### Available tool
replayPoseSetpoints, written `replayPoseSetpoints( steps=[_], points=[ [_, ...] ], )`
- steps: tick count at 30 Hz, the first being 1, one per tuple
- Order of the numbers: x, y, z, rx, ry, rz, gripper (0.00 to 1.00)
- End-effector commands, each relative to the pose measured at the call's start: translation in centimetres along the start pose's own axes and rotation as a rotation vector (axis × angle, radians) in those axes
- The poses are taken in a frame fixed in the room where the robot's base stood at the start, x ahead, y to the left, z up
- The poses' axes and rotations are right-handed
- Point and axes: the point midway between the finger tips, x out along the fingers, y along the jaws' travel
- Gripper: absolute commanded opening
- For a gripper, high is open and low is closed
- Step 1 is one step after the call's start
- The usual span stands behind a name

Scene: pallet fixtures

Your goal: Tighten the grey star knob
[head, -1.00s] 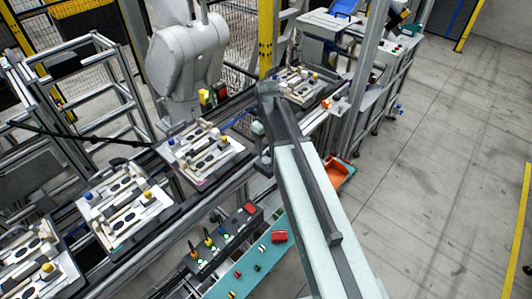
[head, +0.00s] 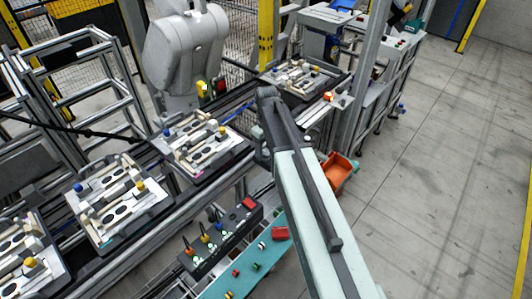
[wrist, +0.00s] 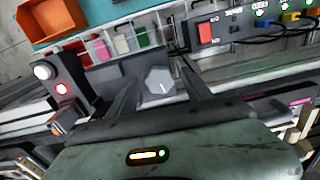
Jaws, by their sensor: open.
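The grey knob (wrist: 159,82), a faceted, roughly hexagonal head with a white line on it, shows in the wrist view on a dark grey block. My gripper (wrist: 156,72) is open, with one dark finger on each side of the knob. There are visible gaps between the fingers and the knob in the picture. I cannot tell how far the fingertips are from it in depth. In the head view my arm hides the knob, and the gripper's fingers cannot be made out.
A control box (wrist: 220,28) with a red button and colored plugs stands beside the knob in the wrist view. An orange bin (head: 338,172) lies near. Pallet fixtures (head: 203,148) line the rail at left. A two-light post (wrist: 55,82) stands left of the knob. Open floor lies right.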

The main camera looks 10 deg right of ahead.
Motion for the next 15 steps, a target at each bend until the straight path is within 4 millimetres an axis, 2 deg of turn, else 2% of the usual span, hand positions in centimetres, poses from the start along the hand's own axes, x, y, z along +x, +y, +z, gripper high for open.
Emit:
replayPoseSetpoints(
  steps=[1,2,6,8,15],
  points=[
    [-0.08,0.01,0.01,0.000,0.000,0.000,0.59],
    [-0.08,0.02,0.01,0.000,0.000,0.000,0.53],
    [-0.08,0.02,0.02,0.001,0.000,0.000,0.14],
    [-0.08,0.02,0.03,0.001,0.000,0.000,0.00],
    [-0.07,-0.02,0.03,0.019,0.001,-0.002,0.00]
  ],
)
